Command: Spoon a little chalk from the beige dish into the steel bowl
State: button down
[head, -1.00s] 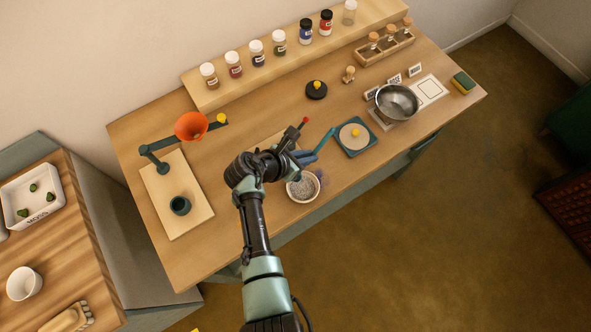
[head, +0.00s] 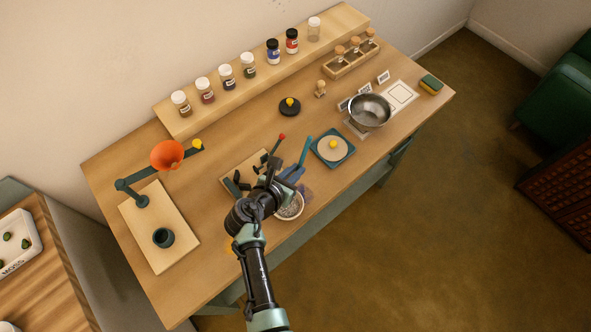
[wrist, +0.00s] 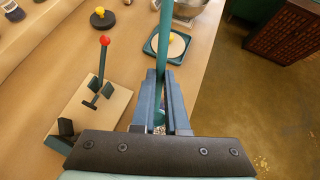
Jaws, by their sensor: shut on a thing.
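My gripper (head: 292,173) is shut on the teal handle of a spoon (head: 305,151). In the wrist view the handle (wrist: 166,40) rises from between the blue fingers (wrist: 161,78), and a rounded teal part (wrist: 159,117) shows lower between them. The beige dish (head: 297,213) is beside and partly behind my wrist, near the table's front edge, with pale grey grains in it. Whether the spoon touches the grains is hidden. The steel bowl (head: 370,111) stands at the right, apart from my gripper, and looks empty. Its edge shows in the wrist view (wrist: 186,10).
A board with a red-tipped upright (head: 281,137) is close on the left. A black yellow-knobbed weight (head: 290,106) and small label cards (head: 383,77) stand farther back.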

jog(key=shift+s+a+f+t+h+b, duration=0.3)
jog(key=shift+s+f+t+b, duration=0.2)
jog(key=shift+b, duration=1.45)
jog(key=shift+s+a+f+t+h+b, duration=0.2)
jog(key=shift+s+f+t+h+b, duration=0.25)
jog(key=shift+b, duration=1.45)
jog(key=shift+w+f+b, duration=0.2)
jog(key=shift+f+b, duration=0.1)
jog(key=shift+f, duration=0.05)
jog(key=shift+r, duration=0.15)
jog(key=shift+s+f+b, duration=0.1)
jog(key=shift+f+b, duration=0.3)
jog(key=shift+f, duration=0.75)
jog(key=shift+s+a+y+p, duration=0.25)
jog(key=shift+s+a+p, duration=0.1)
jog(key=shift+p, duration=0.3)
jog(key=shift+g+p, duration=0.65)
jog(key=shift+p, duration=0.75)
dwell(0.5)
